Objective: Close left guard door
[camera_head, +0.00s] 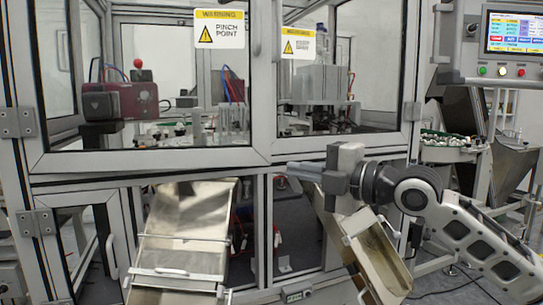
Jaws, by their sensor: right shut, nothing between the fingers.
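The left guard door (150,160) is a grey metal frame with a clear panel, hinged at its left side. A yellow and white pinch point sign (219,29) is on its upper right part. Its right edge is close to the middle of the cell front; I cannot tell for sure whether a small gap stays there. My right gripper (301,173) is shut and empty. It points left, in front of the lower frame of the right guard door (340,142), a little right of the left door's lower right corner. My left gripper is not in view.
Two metal chutes, one on the left (188,225) and one on the right (375,255), stick out below the doors. A control panel (512,40) hangs at the upper right. A green-rimmed feeder bowl (450,150) stands behind my right arm.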

